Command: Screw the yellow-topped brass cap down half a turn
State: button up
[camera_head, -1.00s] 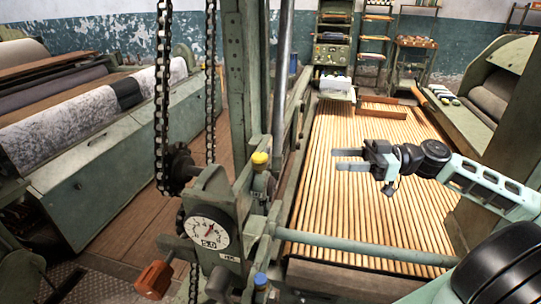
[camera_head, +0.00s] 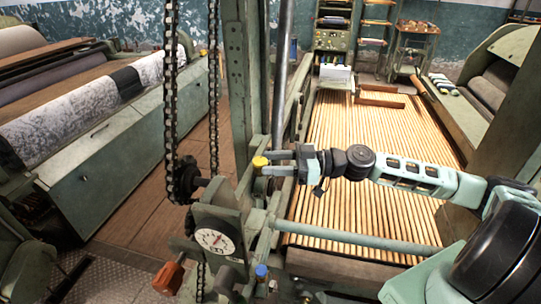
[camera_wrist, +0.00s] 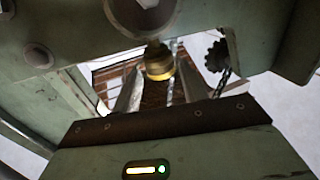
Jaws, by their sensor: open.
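The yellow-topped brass cap (camera_head: 261,162) sits on the green machine frame, left of centre in the head view. In the wrist view the brass cap (camera_wrist: 158,63) shows near the middle, between the far ends of my two fingers. My gripper (camera_head: 273,161) is open and reaches in from the right, with its fingertips at the cap. In the wrist view my gripper (camera_wrist: 159,70) has a finger on each side of the cap, with some gap visible. I cannot tell if either finger touches it. The cap's lower part is hidden in the head view.
A green upright post (camera_head: 245,90) and hanging chains (camera_head: 170,90) stand behind and left of the cap. A dial gauge (camera_head: 214,241), an orange handle (camera_head: 168,278) and a blue-topped cap (camera_head: 262,271) are below. A slatted bed (camera_head: 360,125) lies right, under my arm.

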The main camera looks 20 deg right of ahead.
jog(key=shift+w+a, duration=0.15)
jog(key=shift+a, duration=0.35)
jog(key=c, duration=0.7)
jog(key=shift+t, duration=0.3)
